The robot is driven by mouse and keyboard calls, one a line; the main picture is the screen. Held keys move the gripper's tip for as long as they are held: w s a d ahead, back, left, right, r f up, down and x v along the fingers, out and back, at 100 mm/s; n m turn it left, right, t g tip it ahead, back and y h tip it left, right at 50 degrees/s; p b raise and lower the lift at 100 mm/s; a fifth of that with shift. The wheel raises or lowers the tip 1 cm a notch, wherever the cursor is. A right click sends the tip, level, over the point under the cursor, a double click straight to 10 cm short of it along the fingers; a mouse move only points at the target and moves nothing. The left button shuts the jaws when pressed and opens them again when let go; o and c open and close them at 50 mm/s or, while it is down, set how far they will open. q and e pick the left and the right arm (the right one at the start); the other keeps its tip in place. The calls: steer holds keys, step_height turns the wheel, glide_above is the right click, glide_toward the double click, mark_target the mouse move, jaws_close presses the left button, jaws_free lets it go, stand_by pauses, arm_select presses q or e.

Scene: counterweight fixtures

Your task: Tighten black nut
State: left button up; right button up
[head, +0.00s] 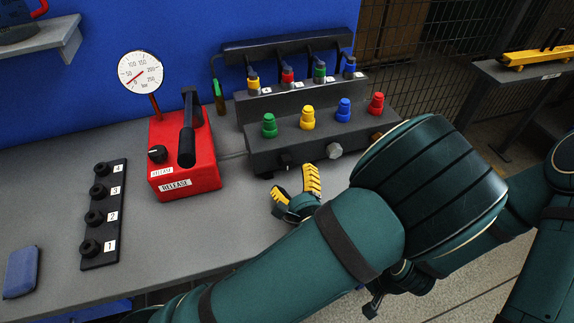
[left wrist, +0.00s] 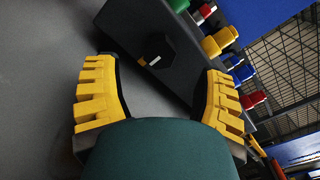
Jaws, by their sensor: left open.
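My left gripper (head: 297,190) is open, its yellow ridged fingers spread just in front of the black valve block (head: 262,150). In the left wrist view the two fingers (left wrist: 160,95) stand wide apart. A black hexagonal nut (left wrist: 155,60) with a pale mark on it shows between and beyond them, on the block's front face, apart from both fingers. In the head view a dark nut (head: 285,161) shows low on the block's front, above the gripper, with a silver nut (head: 333,151) to its right.
Green, yellow, blue and red fittings (head: 307,118) stand on the block. Left of it is a red pump (head: 186,170) with a black lever and gauge (head: 140,71). A black numbered strip (head: 103,215) and a blue pad (head: 21,272) lie on the grey table (head: 50,190).

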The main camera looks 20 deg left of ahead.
mark_target(287, 166)
arm_select(q)
steer(key=shift+x, duration=2.5)
steer(key=c, duration=1.2)
